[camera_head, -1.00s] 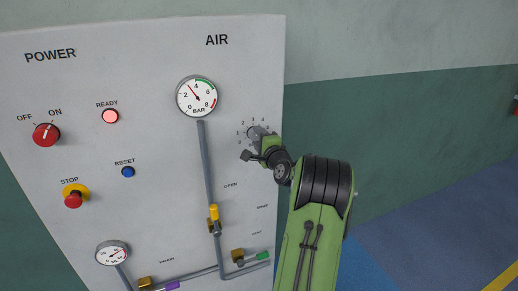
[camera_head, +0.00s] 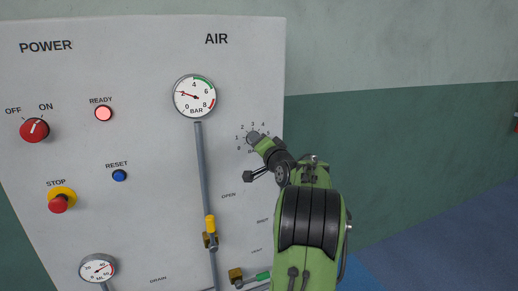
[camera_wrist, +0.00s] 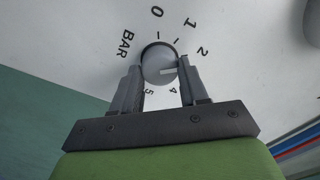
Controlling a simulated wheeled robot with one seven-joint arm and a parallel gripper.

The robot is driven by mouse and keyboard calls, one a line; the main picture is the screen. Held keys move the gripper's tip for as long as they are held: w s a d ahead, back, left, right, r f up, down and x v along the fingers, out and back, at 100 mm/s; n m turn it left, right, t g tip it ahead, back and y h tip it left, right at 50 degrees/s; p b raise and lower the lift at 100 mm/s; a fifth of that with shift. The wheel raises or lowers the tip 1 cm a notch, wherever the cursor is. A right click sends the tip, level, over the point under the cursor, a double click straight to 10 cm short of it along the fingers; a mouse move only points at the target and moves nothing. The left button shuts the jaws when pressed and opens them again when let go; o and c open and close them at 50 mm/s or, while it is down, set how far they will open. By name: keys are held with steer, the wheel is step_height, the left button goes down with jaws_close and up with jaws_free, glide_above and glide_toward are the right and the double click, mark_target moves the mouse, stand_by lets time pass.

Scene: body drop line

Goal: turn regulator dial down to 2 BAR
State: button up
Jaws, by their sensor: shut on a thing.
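The regulator dial (camera_wrist: 160,64) is a round grey knob with a white pointer mark, on the panel's AIR side. In the wrist view the mark points right toward my right finger, between the printed 2 and 4; the finger hides the 3. My gripper (camera_wrist: 160,73) is shut on the dial, one finger on each side. In the head view the dial (camera_head: 253,137) is partly covered by my gripper (camera_head: 262,143). The round BAR gauge (camera_head: 195,96) above left has its needle at about 2.
The pale panel (camera_head: 150,60) also carries a red power switch (camera_head: 34,129), a lit READY lamp (camera_head: 103,113), a blue RESET button (camera_head: 119,175) and a red STOP button (camera_head: 60,202). A yellow-handled valve (camera_head: 210,228) sits on the pipe below the gauge. Open floor lies right of the panel.

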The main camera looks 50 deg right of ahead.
steer(key=shift+f, duration=0.1)
stand_by(0.5)
steer(key=o, duration=1.1)
steer(key=shift+c, duration=0.2)
steer(key=b+v, duration=0.2)
steer(key=v, duration=1.3)
steer(key=shift+s+a, duration=0.2)
steer(key=shift+s, duration=0.1)
